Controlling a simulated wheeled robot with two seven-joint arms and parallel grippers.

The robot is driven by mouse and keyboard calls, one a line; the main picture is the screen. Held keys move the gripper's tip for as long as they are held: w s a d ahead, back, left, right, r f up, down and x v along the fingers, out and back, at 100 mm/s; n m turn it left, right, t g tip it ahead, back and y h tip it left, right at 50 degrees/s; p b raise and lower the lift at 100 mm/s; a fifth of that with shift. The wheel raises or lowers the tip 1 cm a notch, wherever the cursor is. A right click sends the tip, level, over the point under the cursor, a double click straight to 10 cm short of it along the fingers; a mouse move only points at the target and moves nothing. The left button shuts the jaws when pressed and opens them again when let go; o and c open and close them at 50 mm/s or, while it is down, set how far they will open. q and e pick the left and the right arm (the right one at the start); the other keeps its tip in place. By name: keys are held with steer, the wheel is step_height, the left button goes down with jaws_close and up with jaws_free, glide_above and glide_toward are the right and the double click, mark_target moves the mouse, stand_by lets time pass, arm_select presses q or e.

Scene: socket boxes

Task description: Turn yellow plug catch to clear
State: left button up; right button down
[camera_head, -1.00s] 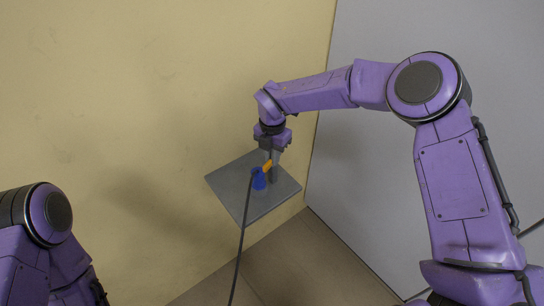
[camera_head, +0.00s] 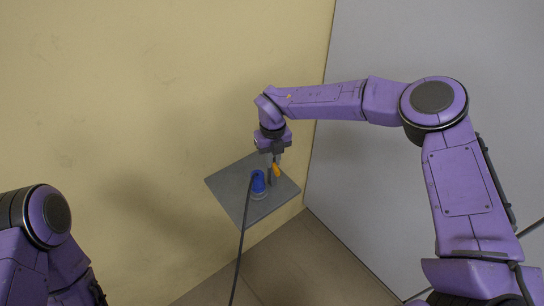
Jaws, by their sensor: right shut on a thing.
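A blue plug (camera_head: 258,183) stands on a grey plate (camera_head: 226,184) that is fixed at the wall, with a dark cable leading down from it.
The cable (camera_head: 242,235) hangs from the plug to the bottom edge of the picture. A yellowish wall (camera_head: 130,90) lies to the left and a grey wall (camera_head: 350,180) to the right. Brown floor (camera_head: 290,265) shows below, and the plate's left part is bare.

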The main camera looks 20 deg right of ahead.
steer(key=shift+n+p, duration=0.4)
steer(key=shift+n, duration=1.2)
steer(key=c, duration=1.1)
jaws_free()
steer(key=shift+c, duration=0.2)
steer(key=shift+r, duration=0.15)
step_height(320, 180, up, 10)
steer(key=b, duration=0.2)
steer(key=shift+r+b, duration=0.15)
steer(key=shift+b, duration=0.15)
